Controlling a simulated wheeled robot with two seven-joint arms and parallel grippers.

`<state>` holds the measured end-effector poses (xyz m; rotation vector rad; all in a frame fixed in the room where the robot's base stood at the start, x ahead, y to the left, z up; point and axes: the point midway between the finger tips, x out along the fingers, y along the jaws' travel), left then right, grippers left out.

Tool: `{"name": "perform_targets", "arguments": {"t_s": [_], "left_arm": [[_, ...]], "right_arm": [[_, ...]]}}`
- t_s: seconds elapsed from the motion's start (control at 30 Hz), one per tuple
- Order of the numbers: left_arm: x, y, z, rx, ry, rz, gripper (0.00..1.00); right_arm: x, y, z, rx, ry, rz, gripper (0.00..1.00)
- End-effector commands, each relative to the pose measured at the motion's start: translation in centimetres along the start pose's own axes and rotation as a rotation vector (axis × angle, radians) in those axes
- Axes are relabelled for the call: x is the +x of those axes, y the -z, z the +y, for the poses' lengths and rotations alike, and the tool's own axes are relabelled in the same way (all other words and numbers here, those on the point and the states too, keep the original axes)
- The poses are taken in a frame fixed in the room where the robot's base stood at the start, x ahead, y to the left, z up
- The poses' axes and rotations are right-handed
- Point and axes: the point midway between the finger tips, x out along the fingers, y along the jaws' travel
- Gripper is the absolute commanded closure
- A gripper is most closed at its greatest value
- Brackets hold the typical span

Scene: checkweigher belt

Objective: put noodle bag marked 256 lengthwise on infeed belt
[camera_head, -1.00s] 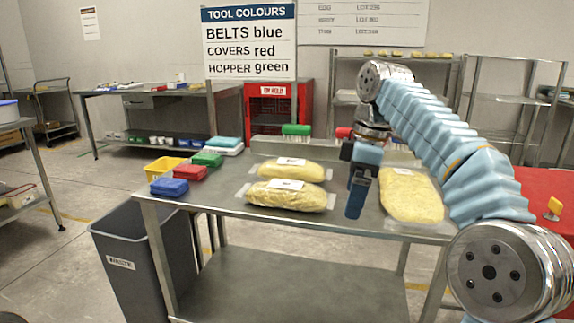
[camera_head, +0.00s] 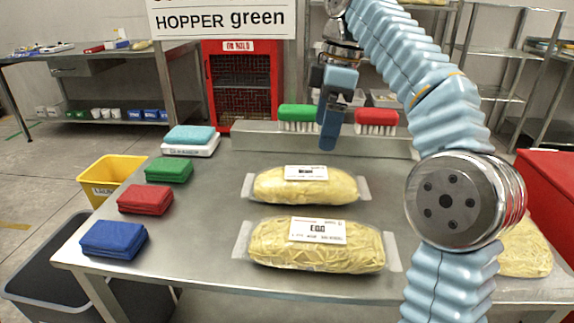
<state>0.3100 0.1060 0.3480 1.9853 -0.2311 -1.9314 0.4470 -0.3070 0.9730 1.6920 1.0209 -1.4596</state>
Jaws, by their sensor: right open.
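Three clear-wrapped bags of yellow noodles lie on the steel table. The front bag (camera_head: 315,256) and the back bag (camera_head: 303,187) lie crosswise in the middle, each with a white label on top. The label print is too small to read surely, so I cannot tell which is marked 256. The third bag (camera_head: 524,250) lies at the right, partly hidden behind my right arm. My right gripper (camera_head: 329,140) is open and empty, pointing down above the table's back part, beyond the back bag. My left gripper is out of view. I see no infeed belt.
Folded blue (camera_head: 113,240), red (camera_head: 145,199) and green cloths (camera_head: 169,170) lie along the steel table's (camera_head: 205,235) left side. Green (camera_head: 297,113) and red brushes (camera_head: 376,117) stand at the back ledge. A yellow bin (camera_head: 107,178) is left of the table. A red surface (camera_head: 551,180) is at right.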

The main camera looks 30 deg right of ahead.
Motion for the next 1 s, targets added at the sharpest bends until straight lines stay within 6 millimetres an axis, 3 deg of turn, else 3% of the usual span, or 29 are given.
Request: {"name": "perform_targets", "arguments": {"t_s": [0.13,0.4,0.67,1.0], "left_arm": [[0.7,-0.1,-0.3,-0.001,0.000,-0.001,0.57],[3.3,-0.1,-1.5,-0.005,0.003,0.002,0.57],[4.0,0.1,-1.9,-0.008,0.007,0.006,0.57],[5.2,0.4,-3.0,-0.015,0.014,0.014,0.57]], "right_arm": [[1.1,-0.1,0.0,0.000,0.000,0.000,0.00],[6.8,-0.1,-0.1,-0.001,0.002,0.000,0.00],[9.2,0.1,0.0,0.000,0.001,0.000,0.00],[13.8,0.6,0.1,0.000,0.000,0.000,0.00]]}}
